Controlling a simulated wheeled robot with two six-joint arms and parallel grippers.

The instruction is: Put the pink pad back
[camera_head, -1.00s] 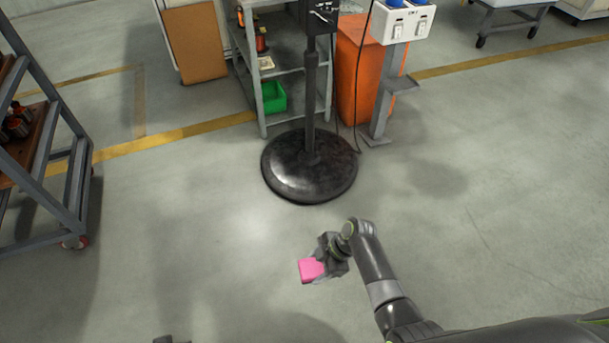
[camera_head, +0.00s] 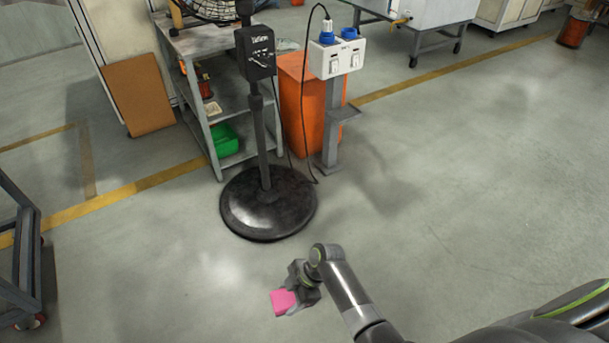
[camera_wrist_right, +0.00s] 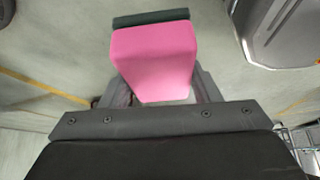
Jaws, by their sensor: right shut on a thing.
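The pink pad (camera_head: 284,301) is a small pink block held out in front of me, above the floor, in the head view. My right gripper (camera_head: 296,295) is shut on it. In the right wrist view the pink pad (camera_wrist_right: 155,58) fills the space between the fingers, with a dark green strip along its far edge. The fingers are partly hidden behind the pad and the gripper body. My left gripper is not in the head view.
A fan stand with a round black base (camera_head: 268,203) stands ahead. Behind it are a grey shelf (camera_head: 212,140) with a green bin (camera_head: 223,140), an orange bin (camera_head: 299,105) and a socket post (camera_head: 332,125). A grey rack (camera_head: 22,265) is at left. The floor at right is clear.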

